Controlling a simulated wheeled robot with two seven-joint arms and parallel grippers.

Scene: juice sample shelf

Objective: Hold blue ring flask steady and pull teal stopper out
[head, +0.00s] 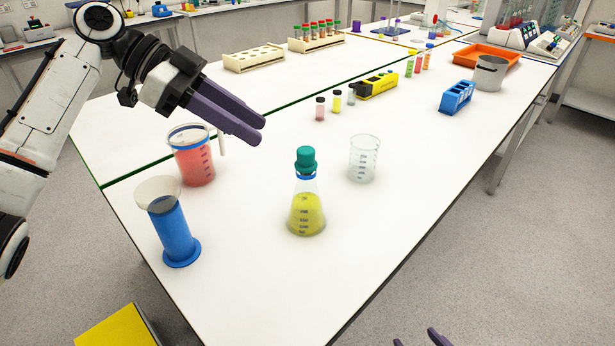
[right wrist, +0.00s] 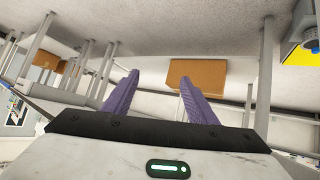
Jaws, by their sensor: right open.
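The conical flask (head: 307,212) stands upright on the white bench in the head view, with yellow liquid and a blue ring (head: 306,177) at its neck. The teal stopper (head: 306,160) sits in its mouth. My left gripper (head: 261,131) is above the bench, up and to the left of the stopper, apart from it. Its two purple fingers overlap in this view, so its opening is unclear. My right gripper (head: 418,338) shows only its fingertips at the bottom edge, off the bench's front side. In the right wrist view (right wrist: 157,76) its fingers are apart and empty.
Small vials (head: 337,102), a yellow device (head: 378,85) and a blue rack (head: 456,97) stand farther back. Bench right of the flask is clear.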

